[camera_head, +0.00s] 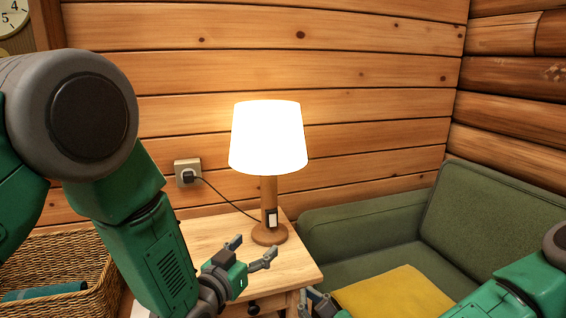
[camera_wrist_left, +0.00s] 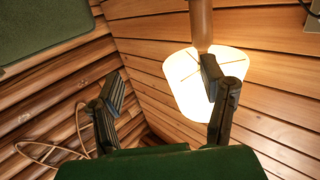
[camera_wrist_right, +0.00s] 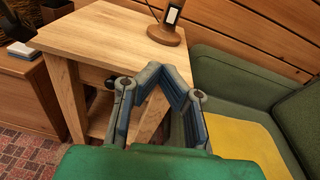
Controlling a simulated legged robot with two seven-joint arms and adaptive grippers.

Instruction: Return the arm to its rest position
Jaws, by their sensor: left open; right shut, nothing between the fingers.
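My left gripper (camera_head: 252,250) is open and empty in front of the lamp's base, over the small wooden table (camera_head: 295,262) in the head view. Its parted fingers also show in the left wrist view (camera_wrist_left: 162,82). My right gripper (camera_head: 318,300) is low at the bottom edge of the head view, partly cut off. In the right wrist view its fingers (camera_wrist_right: 162,78) meet at the tips with nothing between them, in front of the table. The table lamp (camera_head: 268,138) is lit and upright, with a small switch plate (camera_head: 271,218) on its wooden stem.
A green sofa (camera_head: 330,222) with a yellow cushion (camera_head: 395,293) stands right of the table. A wicker basket (camera_head: 78,248) is at lower left. A cord runs from the lamp to a wall socket (camera_head: 187,171). The log wall is close behind.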

